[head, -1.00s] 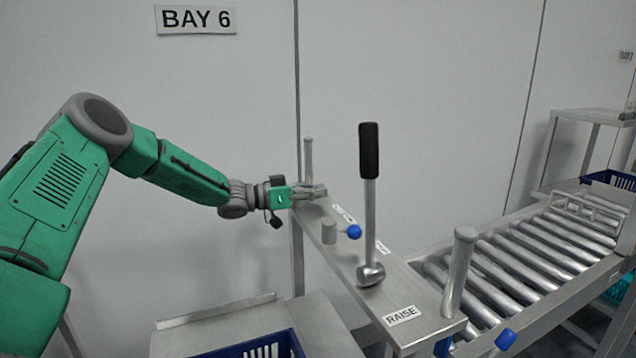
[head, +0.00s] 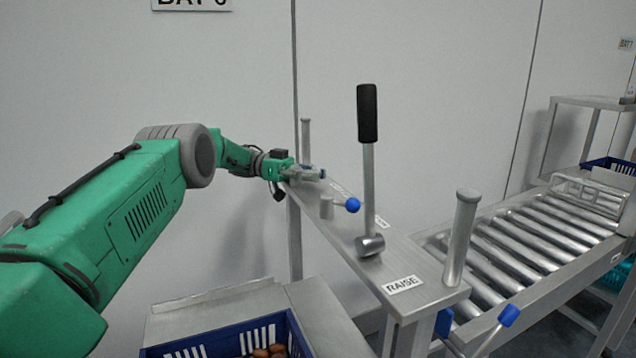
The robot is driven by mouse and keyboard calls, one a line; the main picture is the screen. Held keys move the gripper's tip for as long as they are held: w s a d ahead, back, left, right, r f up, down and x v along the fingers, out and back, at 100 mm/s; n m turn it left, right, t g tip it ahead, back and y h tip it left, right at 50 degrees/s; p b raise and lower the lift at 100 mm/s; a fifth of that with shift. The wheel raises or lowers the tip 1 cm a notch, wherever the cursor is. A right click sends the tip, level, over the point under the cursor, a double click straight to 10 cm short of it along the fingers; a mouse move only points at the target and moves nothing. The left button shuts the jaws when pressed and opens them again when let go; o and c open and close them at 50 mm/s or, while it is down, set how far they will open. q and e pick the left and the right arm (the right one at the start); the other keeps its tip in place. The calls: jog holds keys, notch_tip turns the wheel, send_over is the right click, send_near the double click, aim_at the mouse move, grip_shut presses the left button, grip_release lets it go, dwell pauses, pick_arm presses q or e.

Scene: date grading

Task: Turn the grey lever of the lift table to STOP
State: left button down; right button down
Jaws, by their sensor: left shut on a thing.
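The lift table's lever (head: 369,190) has a grey shaft and a black grip, and stands nearly upright on a round metal hub. The RAISE label (head: 403,285) lies on the steel panel (head: 400,262) in front of it. Smaller labels farther back are too small to read; I cannot tell which is STOP. My left gripper (head: 316,173) is at the panel's far left end, shut on the grey post (head: 306,140) there; its fingers hide the post's lower part. It is well apart from the lever. My right gripper is not in view.
A short stub with a blue knob (head: 352,205) stands between my left gripper and the lever. A second grey post (head: 462,235) rises at the panel's near right, beside the roller conveyor (head: 540,250). A blue crate (head: 293,330) holds brown dates below.

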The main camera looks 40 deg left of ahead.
pick_arm(q)
jog(key=shift+s+a+r, duration=0.1)
jog(key=shift+a+r, duration=0.1)
jog(key=shift+r, duration=0.15)
